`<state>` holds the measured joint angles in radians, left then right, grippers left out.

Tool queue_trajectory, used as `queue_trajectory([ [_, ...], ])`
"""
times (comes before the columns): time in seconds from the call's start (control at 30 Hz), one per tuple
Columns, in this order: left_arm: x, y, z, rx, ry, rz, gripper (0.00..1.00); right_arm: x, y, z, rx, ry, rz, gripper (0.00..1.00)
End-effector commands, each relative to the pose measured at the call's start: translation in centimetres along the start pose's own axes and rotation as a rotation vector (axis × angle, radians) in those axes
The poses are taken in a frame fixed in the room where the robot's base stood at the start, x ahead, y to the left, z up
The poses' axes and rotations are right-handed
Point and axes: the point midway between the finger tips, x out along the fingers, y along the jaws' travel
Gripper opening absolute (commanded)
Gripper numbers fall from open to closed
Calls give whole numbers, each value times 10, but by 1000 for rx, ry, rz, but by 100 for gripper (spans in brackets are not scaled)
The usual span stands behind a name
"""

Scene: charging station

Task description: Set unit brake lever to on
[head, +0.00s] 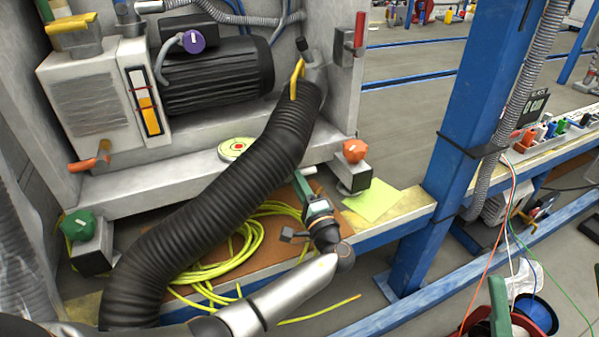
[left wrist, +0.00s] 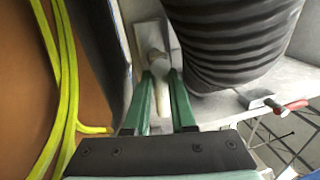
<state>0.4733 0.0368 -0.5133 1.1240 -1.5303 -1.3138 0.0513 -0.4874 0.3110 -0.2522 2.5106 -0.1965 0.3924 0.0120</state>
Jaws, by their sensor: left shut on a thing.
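My left gripper (head: 304,186) is low in front of the grey machine frame, just right of the thick black hose. In the left wrist view its green fingers (left wrist: 161,108) are shut on a pale, rounded lever (left wrist: 156,64) that sticks out from a light mounting plate (left wrist: 147,35). This lever is hidden in the head view, and I cannot read any on or off mark on it. A red-handled lever (head: 359,31) stands upright on the right post of the frame.
The black corrugated hose (head: 215,210) runs close beside the gripper. Yellow cable (head: 235,255) lies coiled on the brown board below. An orange knob (head: 354,151) and a green knob (head: 78,225) sit at the frame's lower corners. A blue post (head: 455,150) stands at right.

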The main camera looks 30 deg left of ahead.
Motion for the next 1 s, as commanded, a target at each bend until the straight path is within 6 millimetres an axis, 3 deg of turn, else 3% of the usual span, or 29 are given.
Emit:
queue_trajectory([
  [0.67, -6, -2, 6, -61, -6, 1, 0, 0, 0, 0, 1, -1, -2, 100],
  [0.7, -6, -2, 6, -61, -6, 1, 27, 0, 0, 0, 1, -1, -1, 100],
  [0.93, -6, -2, 6, -60, -7, 1, 53, 0, 0, 0, 2, 0, 1, 100],
  [1.0, -6, -2, 7, -59, -7, 1, 53, 0, 0, 0, 2, -1, 1, 100],
])
